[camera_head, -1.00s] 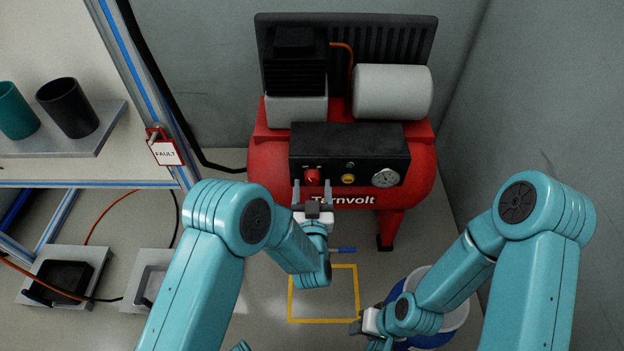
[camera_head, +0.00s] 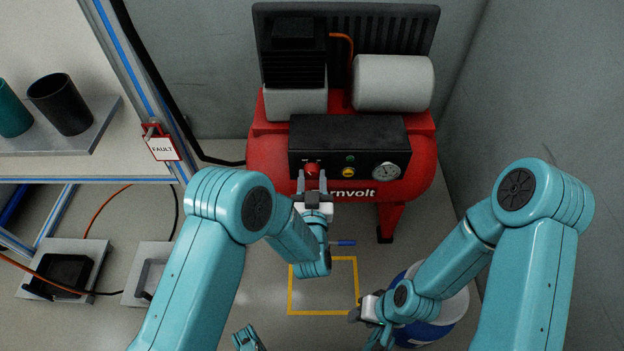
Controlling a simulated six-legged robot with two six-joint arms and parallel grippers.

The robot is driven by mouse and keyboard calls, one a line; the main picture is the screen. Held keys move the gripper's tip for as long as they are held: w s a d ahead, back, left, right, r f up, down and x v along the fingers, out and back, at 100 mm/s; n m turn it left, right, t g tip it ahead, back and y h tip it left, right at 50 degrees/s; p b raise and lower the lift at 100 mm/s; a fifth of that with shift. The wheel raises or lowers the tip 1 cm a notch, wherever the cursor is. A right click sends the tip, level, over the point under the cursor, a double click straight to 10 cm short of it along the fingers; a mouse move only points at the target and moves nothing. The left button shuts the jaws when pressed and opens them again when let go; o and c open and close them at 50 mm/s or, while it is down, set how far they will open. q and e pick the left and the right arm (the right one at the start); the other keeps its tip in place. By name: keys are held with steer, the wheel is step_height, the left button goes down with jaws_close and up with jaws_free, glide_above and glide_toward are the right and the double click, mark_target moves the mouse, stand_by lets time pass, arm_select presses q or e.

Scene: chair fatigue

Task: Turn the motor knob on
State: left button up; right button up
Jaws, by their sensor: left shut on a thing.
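The red motor knob (camera_head: 312,170) is on the black control panel (camera_head: 373,151) of the red compressor (camera_head: 268,160). A green button or lamp (camera_head: 351,158), a yellow button (camera_head: 348,172) and a round gauge (camera_head: 386,171) sit to its right. My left gripper (camera_head: 312,177) is at the knob, with its two fingers on either side of it, and is shut on it. The fingers hide the knob's lower edges. My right gripper (camera_head: 360,313) is low near the blue and white bucket, away from the panel; its jaws are too unclear to judge.
A yellow floor square (camera_head: 323,313) and a blue handle-like thing (camera_head: 346,243) lie below the compressor. The bucket (camera_head: 448,312) stands at right. A FAULT tag (camera_head: 161,148) hangs on the left frame, near a shelf with cups (camera_head: 62,103). Walls close in at right.

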arm_select(q)
steer(key=shift+m, duration=0.3)
steer(key=shift+m+b, duration=0.5)
steer(key=shift+m, duration=0.5)
steer(key=m, duration=0.2)
steer(key=shift+m+b, duration=0.4)
steer(key=m, duration=0.3)
steer(key=shift+w+b, duration=0.1)
steer(key=shift+b, duration=0.2)
steer(key=shift+r+m, duration=0.1)
steer(key=shift+m, duration=1.6)
steer(key=o, duration=1)
steer(key=shift+o, duration=0.2)
